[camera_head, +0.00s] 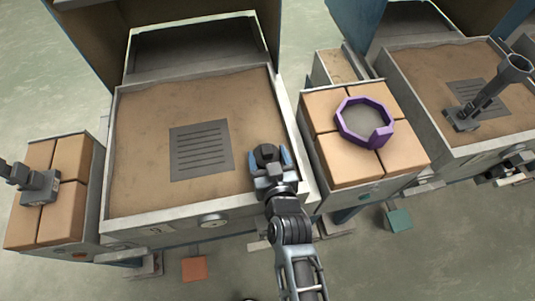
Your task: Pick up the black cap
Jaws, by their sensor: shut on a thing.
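The black cap (266,152) is a small dark, faceted piece between the blue-sided fingers of my gripper (268,159). My gripper is shut on it. Both are over the right front corner of the sand-filled tray (140,216), near its right wall. The cap's lower part is hidden by my gripper. I cannot tell whether the cap touches the sand or hangs above it.
A dark slotted plate (201,150) lies in the sand to the left. A purple ring (364,122) sits on tan blocks (350,167) to the right. Grey fixtures stand at far left (39,187) and far right (489,91).

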